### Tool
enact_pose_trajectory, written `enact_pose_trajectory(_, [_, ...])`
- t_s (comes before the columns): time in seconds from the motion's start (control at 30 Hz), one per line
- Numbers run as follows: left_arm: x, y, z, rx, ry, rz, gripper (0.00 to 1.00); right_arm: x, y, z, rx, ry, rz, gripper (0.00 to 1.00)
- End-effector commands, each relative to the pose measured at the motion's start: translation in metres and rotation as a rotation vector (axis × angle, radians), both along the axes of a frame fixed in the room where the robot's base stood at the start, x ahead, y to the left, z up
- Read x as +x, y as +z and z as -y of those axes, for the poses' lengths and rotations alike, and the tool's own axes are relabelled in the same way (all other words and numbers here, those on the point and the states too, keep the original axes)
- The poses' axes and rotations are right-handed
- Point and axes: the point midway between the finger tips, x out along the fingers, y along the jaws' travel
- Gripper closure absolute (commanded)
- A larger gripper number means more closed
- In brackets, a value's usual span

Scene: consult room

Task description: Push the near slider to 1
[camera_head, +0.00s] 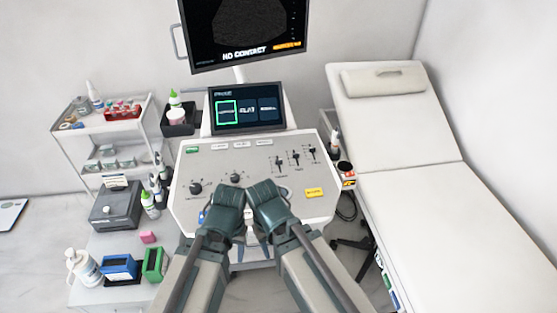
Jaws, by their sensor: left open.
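The console panel (215,168) has three dark sliders in upright slots on its right half. The left slider (279,163) is the lowest in the picture and closest to my arms. The middle slider (295,158) and the right slider (312,153) stand farther right. The scale marks are too small to read. My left gripper (229,196) is open over the panel's near middle, left of and below the sliders. My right gripper (264,197) is beside it, below the left slider; its fingers do not show clearly. Neither gripper visibly touches a slider.
Two dark knobs (195,188) sit on the panel's left, and a yellow button (314,193) lies below the sliders. A small screen (247,107) and a larger monitor (245,30) rise behind. An examination bed (440,210) stands right; a supply cart (100,128) stands left.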

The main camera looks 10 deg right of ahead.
Motion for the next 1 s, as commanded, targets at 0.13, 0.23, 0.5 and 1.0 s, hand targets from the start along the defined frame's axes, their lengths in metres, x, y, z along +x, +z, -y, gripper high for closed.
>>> enact_pose_trajectory(0.13, [0.000, 0.007, 0.000, 0.000, 0.000, 0.000, 0.50, 0.010, 0.007, -0.001, 0.006, -0.009, 0.012, 0.38])
enact_pose_trajectory(0.23, [0.000, 0.030, 0.000, 0.000, 0.000, 0.000, 0.50, 0.052, 0.029, 0.000, 0.029, -0.048, 0.060, 0.38])
enact_pose_trajectory(0.5, [0.000, 0.102, 0.000, 0.000, -0.002, 0.000, 0.50, 0.218, 0.108, 0.031, 0.124, -0.216, 0.296, 0.38])
enact_pose_trajectory(1.0, [0.000, 0.125, 0.000, 0.000, -0.002, 0.000, 0.50, 0.296, 0.140, 0.065, 0.169, -0.307, 0.433, 0.38])
